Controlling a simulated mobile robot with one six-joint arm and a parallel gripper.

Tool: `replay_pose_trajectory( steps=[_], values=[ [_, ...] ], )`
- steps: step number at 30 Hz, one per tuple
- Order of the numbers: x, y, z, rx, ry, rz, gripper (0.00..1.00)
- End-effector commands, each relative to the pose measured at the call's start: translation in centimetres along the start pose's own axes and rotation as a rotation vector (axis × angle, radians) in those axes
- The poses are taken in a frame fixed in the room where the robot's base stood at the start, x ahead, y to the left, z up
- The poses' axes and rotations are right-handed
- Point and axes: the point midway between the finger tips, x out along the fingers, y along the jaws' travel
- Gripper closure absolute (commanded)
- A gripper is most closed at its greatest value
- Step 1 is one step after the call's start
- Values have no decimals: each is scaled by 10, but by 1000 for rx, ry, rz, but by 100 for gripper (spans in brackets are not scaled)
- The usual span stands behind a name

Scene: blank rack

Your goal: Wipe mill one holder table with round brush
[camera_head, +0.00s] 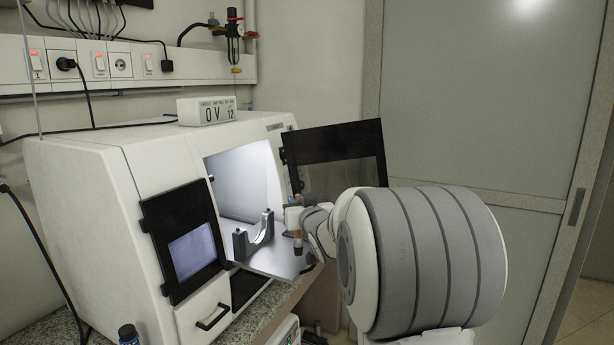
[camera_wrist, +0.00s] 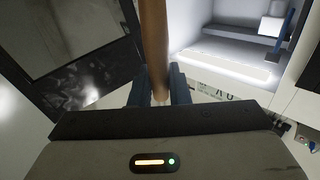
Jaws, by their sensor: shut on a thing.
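The white mill (camera_head: 95,190) stands on the counter with its chamber open and lit. Inside, a dark U-shaped holder (camera_head: 254,238) stands on the pale holder table (camera_head: 283,254). My gripper (camera_head: 297,218) is in front of the chamber opening, right of the holder. In the wrist view my gripper (camera_wrist: 160,88) is shut on a wooden brush handle (camera_wrist: 154,35), which runs up out of the frame. The brush's bristle end cannot be made out. The lit chamber (camera_wrist: 230,45) shows at the right of the wrist view.
The mill's dark glass door (camera_head: 337,155) stands open behind and right of my gripper. A screen (camera_head: 192,252) and a drawer (camera_head: 208,318) are left of the opening. A small display (camera_head: 207,111) sits on top. A dark-capped bottle (camera_head: 129,334) stands at the front.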

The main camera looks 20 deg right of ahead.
Motion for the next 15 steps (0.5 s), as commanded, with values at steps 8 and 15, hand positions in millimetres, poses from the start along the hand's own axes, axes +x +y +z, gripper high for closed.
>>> replay_pose_trajectory(
  steps=[8,15],
  values=[
    [0,-2,-30,-2,3,-4,100],
    [1,-5,-47,-1,2,-8,100]
  ],
)
